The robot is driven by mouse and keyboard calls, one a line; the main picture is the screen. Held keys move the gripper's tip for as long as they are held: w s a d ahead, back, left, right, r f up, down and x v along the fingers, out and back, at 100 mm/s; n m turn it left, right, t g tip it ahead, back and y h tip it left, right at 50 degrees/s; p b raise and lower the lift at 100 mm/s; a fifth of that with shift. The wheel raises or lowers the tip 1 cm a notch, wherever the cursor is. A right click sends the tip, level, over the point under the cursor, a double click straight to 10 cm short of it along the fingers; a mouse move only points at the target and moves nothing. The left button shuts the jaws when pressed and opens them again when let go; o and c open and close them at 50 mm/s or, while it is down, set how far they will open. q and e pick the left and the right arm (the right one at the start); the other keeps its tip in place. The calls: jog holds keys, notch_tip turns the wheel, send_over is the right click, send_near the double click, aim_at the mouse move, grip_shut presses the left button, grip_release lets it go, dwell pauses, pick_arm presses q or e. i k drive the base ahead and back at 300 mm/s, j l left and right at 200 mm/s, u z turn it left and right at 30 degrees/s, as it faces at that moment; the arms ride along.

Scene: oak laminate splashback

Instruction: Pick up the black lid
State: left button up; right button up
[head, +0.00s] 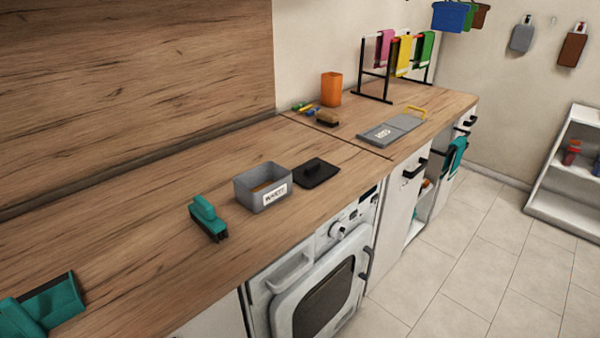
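The black lid (322,177) lies flat on the wooden counter, in the middle of the head view. It is square and dark, with a raised black handle on top. It is just right of an open grey box (259,198) with a white label on its front. The box has something orange-brown inside. The lid is off the box and nothing covers it. Neither of my grippers shows in the head view.
A teal brush (206,215) and a teal dustpan (52,302) lie left on the counter (140,235). A grey board with a yellow handle (392,130), an orange cup (331,88) and a towel rack (375,69) are farther back. A washing machine (318,285) stands below the front edge.

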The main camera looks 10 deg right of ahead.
aim_at(314, 171)
jog(key=l+u, duration=0.15)
jog(key=u, duration=0.2)
jog(key=l+u, duration=0.15)
jog(key=u, duration=0.2)
jog(key=l+u, duration=0.2)
jog(key=u, duration=0.15)
jog(key=k+l+u, duration=0.1)
jog(key=l+u, duration=0.35)
jog(key=l, duration=0.5)
